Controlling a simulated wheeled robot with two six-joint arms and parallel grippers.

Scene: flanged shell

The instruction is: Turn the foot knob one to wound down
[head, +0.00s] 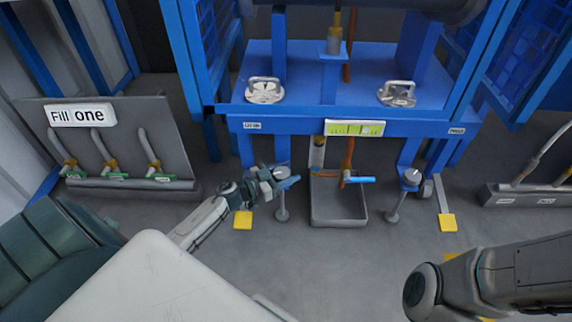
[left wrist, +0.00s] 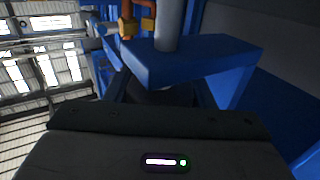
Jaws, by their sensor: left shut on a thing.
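Foot knob one (head: 282,173) is a round grey knob on top of a thin foot post (head: 282,205) under the left end of the blue frame. My left gripper (head: 284,182) is at this knob and shut on it; its fingers partly cover the knob. In the left wrist view a blue bracket (left wrist: 190,62) with a grey post through it lies just past the dark gripper body, which hides most of the knob and the fingertips. A second foot knob (head: 411,177) stands at the right leg. My right arm shows at lower right, its gripper out of view.
A grey tray (head: 339,218) sits on the floor between the feet, below a valve with a blue lever (head: 358,180). A green level gauge (head: 355,128) is on the frame's front beam. Yellow floor marks (head: 243,220) lie near both feet. A "Fill one" panel (head: 110,140) stands at left.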

